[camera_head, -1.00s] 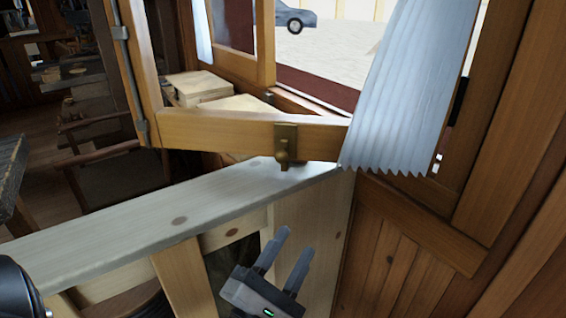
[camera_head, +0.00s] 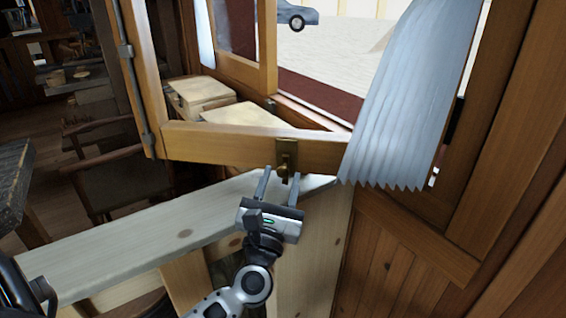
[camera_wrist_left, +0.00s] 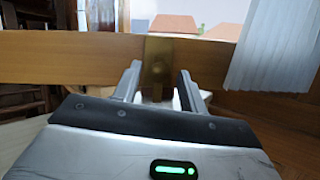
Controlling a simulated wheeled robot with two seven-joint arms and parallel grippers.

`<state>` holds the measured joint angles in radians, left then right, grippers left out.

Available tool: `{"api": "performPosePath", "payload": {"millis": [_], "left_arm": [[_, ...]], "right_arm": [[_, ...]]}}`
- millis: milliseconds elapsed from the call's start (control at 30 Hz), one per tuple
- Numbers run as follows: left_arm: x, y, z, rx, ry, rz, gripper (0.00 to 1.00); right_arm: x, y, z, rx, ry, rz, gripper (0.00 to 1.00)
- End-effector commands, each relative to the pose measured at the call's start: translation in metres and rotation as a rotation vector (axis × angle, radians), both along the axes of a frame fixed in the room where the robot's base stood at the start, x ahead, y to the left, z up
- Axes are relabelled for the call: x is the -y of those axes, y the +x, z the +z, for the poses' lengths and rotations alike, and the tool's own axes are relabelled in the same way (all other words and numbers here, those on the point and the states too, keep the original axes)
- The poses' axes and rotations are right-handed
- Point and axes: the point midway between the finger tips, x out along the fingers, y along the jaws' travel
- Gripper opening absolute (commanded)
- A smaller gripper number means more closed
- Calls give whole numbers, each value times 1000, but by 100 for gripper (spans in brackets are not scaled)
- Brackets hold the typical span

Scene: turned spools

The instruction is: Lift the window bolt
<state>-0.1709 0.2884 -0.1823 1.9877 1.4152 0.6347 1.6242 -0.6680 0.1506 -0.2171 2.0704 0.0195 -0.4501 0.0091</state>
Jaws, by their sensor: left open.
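The window bolt (camera_head: 286,158) is a small brass plate with a knob at its lower end. It is fixed to the bottom rail (camera_head: 220,145) of the open wooden window sash. In the left wrist view the brass bolt (camera_wrist_left: 158,62) is straight ahead, between the fingers and slightly beyond them. My left gripper (camera_head: 281,186) is open, its two fingers pointing up at the bolt, one on each side of the knob. It also shows in the left wrist view (camera_wrist_left: 158,82). I cannot tell whether a finger touches the knob. My right gripper is not in view.
A pale wooden ledge (camera_head: 120,238) runs below the sash, under my left gripper. A pleated light-blue curtain (camera_head: 405,110) hangs close on the right. Wooden boxes (camera_head: 203,93) stand behind the sash. A panelled wall (camera_head: 390,245) is at the right.

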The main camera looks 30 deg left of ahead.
Motion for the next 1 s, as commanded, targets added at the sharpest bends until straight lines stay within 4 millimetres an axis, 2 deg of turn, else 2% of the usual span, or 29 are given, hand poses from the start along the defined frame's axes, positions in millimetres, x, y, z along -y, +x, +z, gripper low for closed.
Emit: {"api": "performPosePath", "payload": {"millis": [33,200,533,567,700,867,1000], "left_arm": [[-2,7,6,1,2,0,42],[-7,20,9,-1,1,-1,42],[-8,23,9,-2,1,0,42],[-8,23,9,-2,1,0,39],[-8,23,9,-1,1,-1,0],[-8,23,12,0,0,0,0],[-8,23,31,0,-1,0,0]], "right_arm": [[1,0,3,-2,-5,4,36],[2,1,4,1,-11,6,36],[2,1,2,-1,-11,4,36],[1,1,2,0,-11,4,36],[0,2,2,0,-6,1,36],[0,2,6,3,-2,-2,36],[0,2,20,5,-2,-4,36]]}}
